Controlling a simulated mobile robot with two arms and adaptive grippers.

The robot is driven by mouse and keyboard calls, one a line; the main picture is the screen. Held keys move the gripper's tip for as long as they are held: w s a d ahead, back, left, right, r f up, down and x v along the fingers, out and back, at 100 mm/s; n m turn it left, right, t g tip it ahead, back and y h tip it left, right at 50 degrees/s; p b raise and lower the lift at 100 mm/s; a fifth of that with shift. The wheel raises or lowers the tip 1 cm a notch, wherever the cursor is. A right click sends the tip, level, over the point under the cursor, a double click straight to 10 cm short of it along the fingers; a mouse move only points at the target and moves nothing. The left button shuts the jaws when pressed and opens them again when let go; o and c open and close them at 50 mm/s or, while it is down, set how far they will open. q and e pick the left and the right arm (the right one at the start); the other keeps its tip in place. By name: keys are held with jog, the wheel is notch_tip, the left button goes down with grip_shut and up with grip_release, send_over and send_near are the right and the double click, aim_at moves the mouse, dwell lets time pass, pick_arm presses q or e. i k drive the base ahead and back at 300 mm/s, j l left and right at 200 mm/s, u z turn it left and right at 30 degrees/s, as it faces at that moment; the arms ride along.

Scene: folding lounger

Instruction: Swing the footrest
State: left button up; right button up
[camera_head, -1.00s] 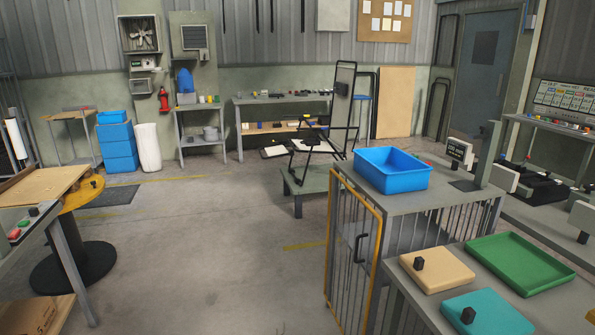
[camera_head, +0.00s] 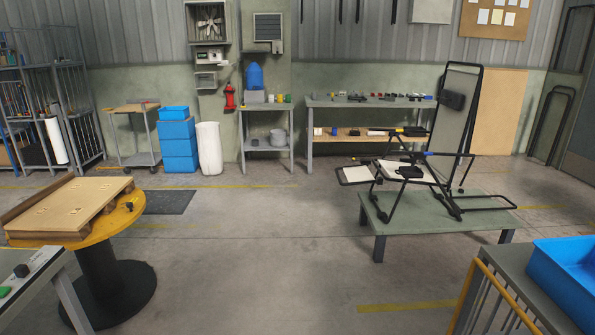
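The folding lounger (camera_head: 425,160) stands on a low grey-green platform (camera_head: 440,218) to the right of the middle. It has a black tube frame, a tall upright back panel with a dark pad, and a pale seat. Its footrest (camera_head: 356,175) appears to be the small pale panel in a black frame reaching out to the left of the seat, roughly level. Neither of my grippers shows in the head view.
A blue bin (camera_head: 568,275) sits on a cage-fronted cabinet at the lower right. A yellow round table (camera_head: 85,238) with a wooden board stands at the left. A workbench (camera_head: 365,103) lines the back wall. The floor in the middle is clear.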

aim_at(356, 174)
jog(key=i, duration=2.3)
